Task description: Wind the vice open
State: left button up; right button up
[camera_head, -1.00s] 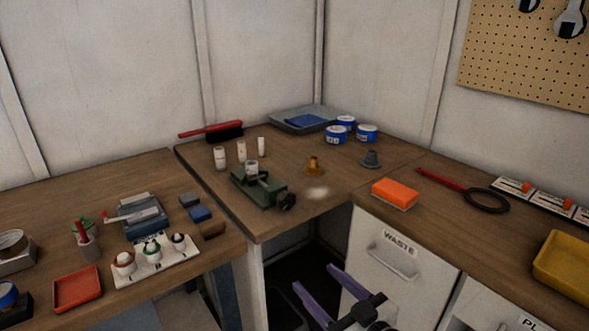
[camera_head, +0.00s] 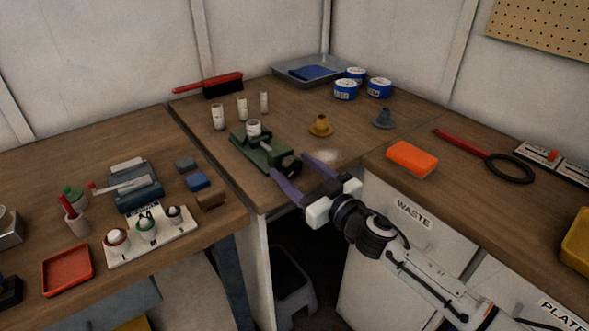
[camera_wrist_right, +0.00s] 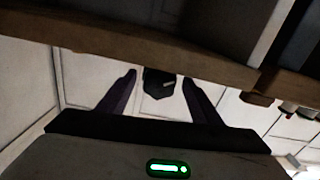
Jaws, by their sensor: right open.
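The green vice (camera_head: 259,148) sits on the corner bench near its front edge, with a white cylindrical piece (camera_head: 253,128) at its jaws. Its dark round handle (camera_head: 291,168) faces the bench's front edge. My right gripper (camera_head: 296,169) is open, its two purple fingers pointing at the handle, one on either side in the picture. In the right wrist view the dark handle (camera_wrist_right: 159,83) shows between the two fingertips. I cannot tell whether the fingers touch it. My left gripper is not in view.
White cylinders (camera_head: 242,108) stand behind the vice, and a brass-coloured piece (camera_head: 320,125) stands to its right. An orange sponge (camera_head: 412,159) lies further right. The bench's front edge (camera_head: 262,210) runs close below my right gripper.

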jog(key=shift+w+a, duration=0.2)
jog(key=shift+w, duration=0.05)
jog(key=c, duration=1.1)
jog(key=shift+o, duration=0.2)
jog(key=shift+r+n, duration=0.1)
jog(key=shift+n, duration=0.7)
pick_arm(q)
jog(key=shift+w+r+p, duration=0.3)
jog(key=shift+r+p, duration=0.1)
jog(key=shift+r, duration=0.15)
pick_arm(e)
jog(key=shift+n, duration=1.3)
jog(key=o, duration=1.1)
jog(key=shift+c, duration=0.2)
